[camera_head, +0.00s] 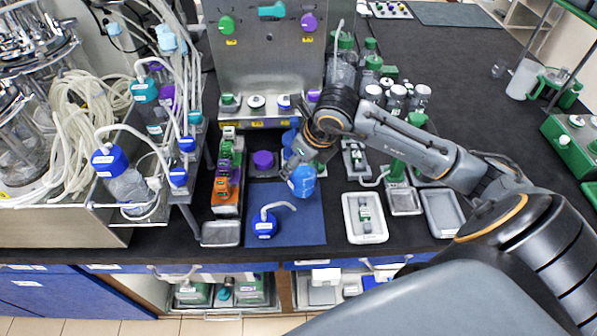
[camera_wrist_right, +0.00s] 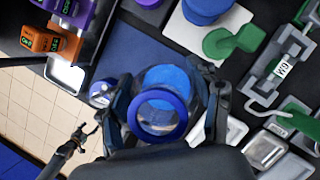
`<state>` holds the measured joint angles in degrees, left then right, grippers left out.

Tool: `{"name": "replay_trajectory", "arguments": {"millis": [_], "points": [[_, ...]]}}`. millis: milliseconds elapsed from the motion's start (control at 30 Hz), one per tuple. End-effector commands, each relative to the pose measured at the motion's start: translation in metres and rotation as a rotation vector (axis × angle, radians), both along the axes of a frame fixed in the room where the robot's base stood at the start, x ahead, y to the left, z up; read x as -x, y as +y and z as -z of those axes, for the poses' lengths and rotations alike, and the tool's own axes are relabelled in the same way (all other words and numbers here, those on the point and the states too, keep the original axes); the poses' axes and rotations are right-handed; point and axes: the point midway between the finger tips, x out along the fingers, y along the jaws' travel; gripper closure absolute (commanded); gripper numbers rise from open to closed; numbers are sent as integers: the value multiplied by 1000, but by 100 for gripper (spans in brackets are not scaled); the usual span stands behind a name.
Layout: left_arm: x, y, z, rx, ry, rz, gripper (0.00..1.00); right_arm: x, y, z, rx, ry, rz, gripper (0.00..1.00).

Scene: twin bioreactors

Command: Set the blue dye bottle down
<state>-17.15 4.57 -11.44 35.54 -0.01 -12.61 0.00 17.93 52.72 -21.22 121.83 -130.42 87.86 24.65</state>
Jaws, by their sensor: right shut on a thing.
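My right gripper (camera_wrist_right: 164,108) is shut on the blue dye bottle (camera_wrist_right: 165,78). In the wrist view I look at its open round neck with a dark blue rim, and the blue liquid inside. In the head view the bottle (camera_head: 302,182) hangs from the right gripper (camera_head: 297,163) over the blue mat (camera_head: 292,228); I cannot tell whether its base touches the mat. A blue cap with a bent white tube (camera_head: 265,226) stands on the mat, in front and left of the bottle. My left gripper (camera_wrist_right: 84,136) shows small in the wrist view, open and empty, over the floor.
A rack of orange, purple and green blocks (camera_head: 227,187) stands left of the mat. A purple-capped item (camera_head: 263,160) is behind it. White and grey trays (camera_head: 364,218) lie to the right. The mat's front right part is clear.

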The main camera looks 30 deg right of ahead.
Motion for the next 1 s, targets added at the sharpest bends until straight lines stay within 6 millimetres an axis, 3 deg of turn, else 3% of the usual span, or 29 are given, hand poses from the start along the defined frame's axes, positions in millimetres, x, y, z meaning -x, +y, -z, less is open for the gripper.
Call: {"name": "replay_trajectory", "arguments": {"millis": [200, 600, 633, 733, 1000], "points": [[1, 0, 17, 0, 1, 0, 27, -2, -2, 34, -1, 0, 1, 100], [1, 0, 21, 0, 1, 0, 27, -3, -2, 38, 0, -2, 1, 100], [1, 0, 21, 0, 1, 0, 27, -2, -2, 38, 0, 0, 1, 35], [1, 0, 19, 0, 1, 0, 27, -2, -2, 37, 0, 1, 1, 14], [1, 0, 19, 1, 1, 1, 27, -2, -2, 37, 0, 1, 1, 14]]}}
